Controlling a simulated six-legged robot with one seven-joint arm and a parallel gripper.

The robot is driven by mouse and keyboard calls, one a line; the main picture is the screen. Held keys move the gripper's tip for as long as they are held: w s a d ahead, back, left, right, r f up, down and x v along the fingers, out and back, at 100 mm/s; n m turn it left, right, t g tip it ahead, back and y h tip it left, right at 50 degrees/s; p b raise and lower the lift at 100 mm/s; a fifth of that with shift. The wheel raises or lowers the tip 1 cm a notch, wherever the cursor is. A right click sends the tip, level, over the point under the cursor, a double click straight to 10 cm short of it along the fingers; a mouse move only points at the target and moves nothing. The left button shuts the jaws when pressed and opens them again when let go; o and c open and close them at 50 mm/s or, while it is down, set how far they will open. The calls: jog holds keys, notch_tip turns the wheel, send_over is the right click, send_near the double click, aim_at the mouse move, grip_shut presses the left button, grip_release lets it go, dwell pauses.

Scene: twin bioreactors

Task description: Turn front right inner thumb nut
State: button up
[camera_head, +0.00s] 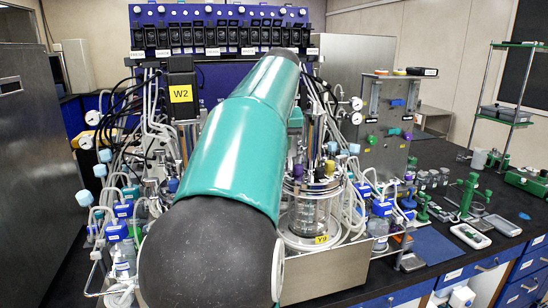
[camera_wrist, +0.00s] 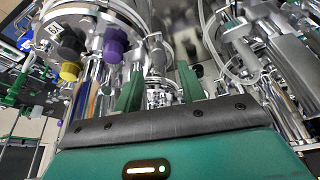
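My gripper (camera_wrist: 160,86) shows in the wrist view as two green fingers standing apart. A small metal fitting shows in the gap between them, farther off, and I see nothing held. The right bioreactor vessel (camera_head: 310,208) is glass with a metal head plate. Its head plate (camera_wrist: 88,22) is at the upper left of the wrist view, with black, yellow and purple caps. I cannot pick out the front right inner thumb nut for certain among the small metal parts. In the head view my teal arm hides the middle of the bench and my gripper is out of sight behind it.
Tubes and cables crowd both sides of the vessels. Blue-capped bottles (camera_head: 382,208) stand right of the right vessel. A metal control box (camera_head: 385,135) stands behind them. Green tools and small devices lie on the black bench (camera_head: 500,200) at right, with some bare patches.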

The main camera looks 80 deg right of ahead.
jog(key=v, duration=1)
jog(key=shift+a, duration=0.1)
